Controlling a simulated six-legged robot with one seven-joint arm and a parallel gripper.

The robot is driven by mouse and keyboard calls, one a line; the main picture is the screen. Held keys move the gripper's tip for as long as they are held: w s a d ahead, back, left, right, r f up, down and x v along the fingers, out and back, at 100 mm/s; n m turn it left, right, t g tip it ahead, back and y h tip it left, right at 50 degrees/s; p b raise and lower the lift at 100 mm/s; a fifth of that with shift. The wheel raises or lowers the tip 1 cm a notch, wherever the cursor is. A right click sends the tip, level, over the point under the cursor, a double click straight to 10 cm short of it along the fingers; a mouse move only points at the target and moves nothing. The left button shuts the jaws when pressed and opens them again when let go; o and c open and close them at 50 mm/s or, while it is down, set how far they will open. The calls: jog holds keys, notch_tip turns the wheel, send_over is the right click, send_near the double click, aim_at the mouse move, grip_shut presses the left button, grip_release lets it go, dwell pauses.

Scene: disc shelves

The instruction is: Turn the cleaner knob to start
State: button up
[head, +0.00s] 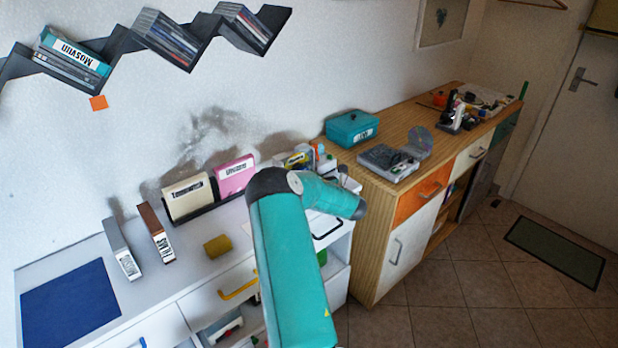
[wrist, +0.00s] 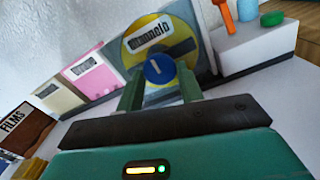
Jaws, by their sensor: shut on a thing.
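The disc cleaner (wrist: 188,30) stands upright in the wrist view, with a yellow round face, a label and a dark bar across it. Its blue round knob (wrist: 158,69) is at the lower middle of the face and bears a short white mark. My gripper (wrist: 160,84) has its green fingers on either side of the knob, shut on it.
Pink (wrist: 88,73) and cream (wrist: 54,96) cases stand left of the cleaner. A white box (wrist: 262,42) with an orange tool and a green-capped item is at its right. A yellow roll (head: 217,246) and a blue mat (head: 70,305) lie on the white counter.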

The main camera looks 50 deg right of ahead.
dwell(0.4)
jog(key=o, duration=1)
jog(key=v, duration=1.4)
jog(key=shift+w, duration=0.1)
